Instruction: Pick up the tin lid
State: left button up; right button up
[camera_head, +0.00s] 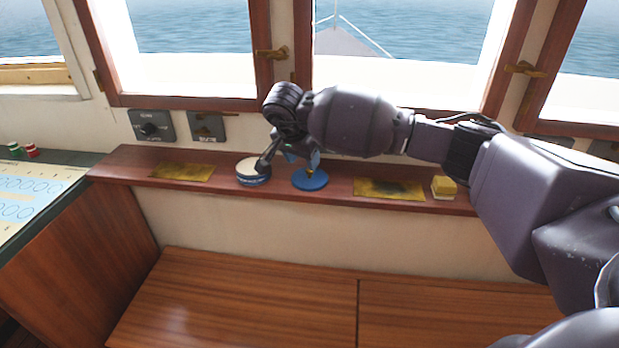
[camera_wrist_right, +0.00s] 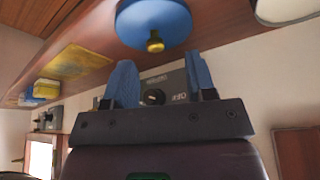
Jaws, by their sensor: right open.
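The tin lid, a blue disc with a small brass knob (camera_head: 313,183), lies on the wooden ledge in the head view. It also shows at the top of the right wrist view (camera_wrist_right: 140,22), with its knob towards my fingers. My right gripper (camera_head: 290,163) is just above and beside the lid, close to the tin; its two blue-padded fingers are apart and empty in the right wrist view. A round tin (camera_head: 253,179) with a pale top and blue side stands left of the lid, partly covered by a finger. My left gripper is out of view.
The wooden ledge (camera_head: 225,181) runs under the windows. A brass plate (camera_head: 181,171) lies left of the tin; another (camera_head: 385,189) and a yellow sponge-like block (camera_head: 443,186) lie right of the lid. Switch boxes (camera_head: 152,126) are on the wall behind. A wooden bench (camera_head: 250,300) is below.

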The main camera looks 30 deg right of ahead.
aim_at(310, 175)
jog(key=x, duration=0.4)
jog(key=shift+s+d+f, duration=0.15)
jog(key=shift+d+f, duration=0.1)
jog(key=shift+d, duration=0.05)
grip_shut()
